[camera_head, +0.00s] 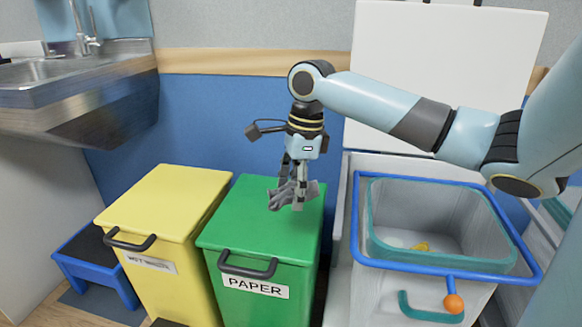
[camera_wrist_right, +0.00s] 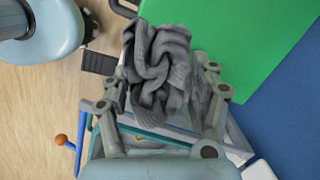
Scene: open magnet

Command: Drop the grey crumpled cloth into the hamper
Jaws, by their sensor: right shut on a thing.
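The grey crumpled cloth (camera_head: 277,197) hangs between the fingers of my right gripper (camera_head: 292,194), above the lid of the green bin (camera_head: 250,230). In the right wrist view the knitted cloth (camera_wrist_right: 160,75) is bunched between the two fingers, which are shut on it. An open white container (camera_head: 375,295) with a blue rim and a teal inner edge stands to the right of the green bin; it carries no readable label, so I cannot tell for sure that it is the hamper. Something small and yellow (camera_head: 421,246) lies inside it. My left gripper is not in view.
A closed yellow bin (camera_head: 170,205) stands left of the green one, which is labelled PAPER. A blue step stool (camera_head: 95,265) is at far left, below a metal sink (camera_head: 70,85). A raised white lid (camera_head: 450,60) stands behind the open container. An orange knob (camera_head: 453,303) sticks out in front.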

